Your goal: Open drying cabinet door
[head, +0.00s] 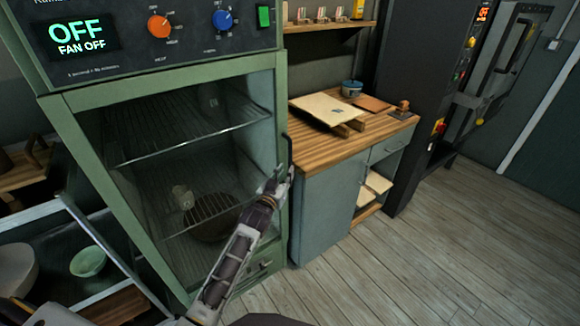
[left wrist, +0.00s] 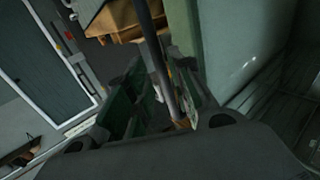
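The drying cabinet (head: 62,130) is green and stands at the left in the head view. Its glass-panelled door (head: 283,95) looks shut. The dark upright door handle (head: 289,150) is at the door's right edge, and also crosses the left wrist view as a dark bar (left wrist: 150,35). My left gripper (head: 280,182) is at the handle's lower part. In the left wrist view its green fingers (left wrist: 160,95) lie on either side of the bar; whether they press on it is unclear. My right gripper is not in view.
A control panel (head: 120,30) above the door reads OFF, FAN OFF. A wooden-topped workbench (head: 330,155) stands close to the right of the handle. A shelf with bowls (head: 88,262) is at the lower left. The wooden floor (head: 430,255) is clear at the right.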

